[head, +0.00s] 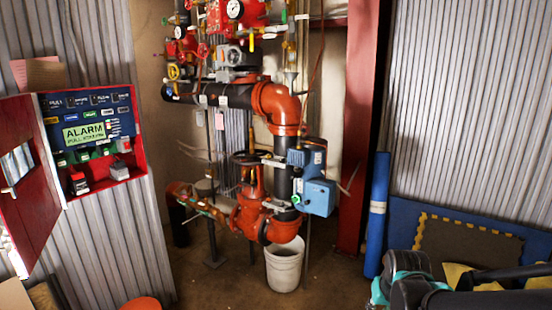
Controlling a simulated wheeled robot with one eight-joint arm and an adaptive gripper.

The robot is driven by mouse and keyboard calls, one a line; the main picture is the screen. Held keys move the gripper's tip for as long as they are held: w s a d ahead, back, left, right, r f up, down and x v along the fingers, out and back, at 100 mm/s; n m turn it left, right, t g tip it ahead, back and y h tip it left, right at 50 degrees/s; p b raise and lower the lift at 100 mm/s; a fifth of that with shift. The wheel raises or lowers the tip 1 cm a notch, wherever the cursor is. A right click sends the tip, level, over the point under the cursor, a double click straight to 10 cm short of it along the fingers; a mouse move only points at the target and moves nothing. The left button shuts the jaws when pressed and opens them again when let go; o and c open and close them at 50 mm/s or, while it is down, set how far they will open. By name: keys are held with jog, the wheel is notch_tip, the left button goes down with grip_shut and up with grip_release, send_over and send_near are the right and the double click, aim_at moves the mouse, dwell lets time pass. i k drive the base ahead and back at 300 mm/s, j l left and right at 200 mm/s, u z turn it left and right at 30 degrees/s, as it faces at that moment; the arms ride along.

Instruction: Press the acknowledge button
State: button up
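A red alarm cabinet (145,155) hangs on the corrugated wall at the left, with its red door (28,190) swung open to the left. Inside is a blue panel with rows of small labels and switches and a light-green label (84,134) reading "ALARM". Small green, red and black controls (78,182) sit along its bottom. The controls are too small for me to tell which is the acknowledge button. Dark and teal links of my arm show at the lower right, far from the cabinet. My gripper's fingertips cannot be made out.
Red and black riser pipes with valves (252,195) and a blue box (318,196) fill the middle. A white bucket (284,266) stands beneath them. A red steel column (358,130), a rolled blue mat (377,215) and leaning panels (470,245) are at the right. Some floor shows left of the bucket.

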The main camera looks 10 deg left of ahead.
aim_at(52, 120)
jog(key=u, duration=1.7)
jog(key=i+j, duration=0.85)
